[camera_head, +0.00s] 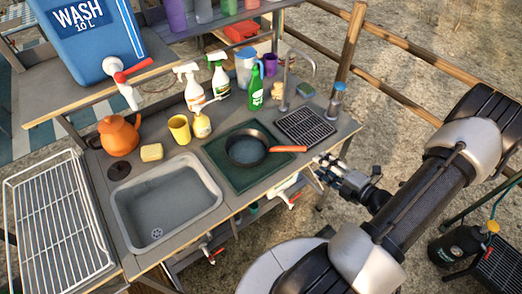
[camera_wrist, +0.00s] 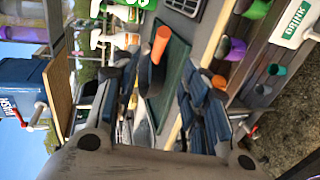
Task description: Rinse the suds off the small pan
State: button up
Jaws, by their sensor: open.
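The small pan (camera_head: 247,149) is dark with an orange handle (camera_head: 288,149) and sits upright on a dark green mat (camera_head: 217,158) on the counter. Its inside looks bluish grey; I cannot make out suds. The grey sink (camera_head: 170,207) is left of the mat. The blue wash container (camera_head: 95,35) with a red-levered white tap (camera_head: 132,70) stands on a shelf above.
Behind the mat stand a green bottle (camera_head: 256,88), spray bottles (camera_head: 219,76) and a yellow cup (camera_head: 179,130). An orange kettle (camera_head: 118,135) and a sponge (camera_head: 152,152) are behind the sink. A wire rack (camera_head: 60,225) lies at the left. A black grate (camera_head: 305,126) is right of the mat.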

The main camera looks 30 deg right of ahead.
aim_at(296, 150)
jog(key=b+x, duration=0.1)
jog(key=x, duration=0.5)
jog(key=shift+w+f, duration=0.2)
jog(key=shift+w, duration=0.1)
jog(key=b+x, duration=0.1)
jog(key=x, duration=0.1)
jog(key=a+b+x, duration=0.1)
jog(key=x, duration=0.1)
jog(key=shift+w, duration=0.1)
jog(key=shift+w+f, duration=0.15)
jog(key=shift+w, duration=0.35)
jog(key=shift+d, duration=0.1)
jog(key=shift+c, duration=0.3)
grip_shut()
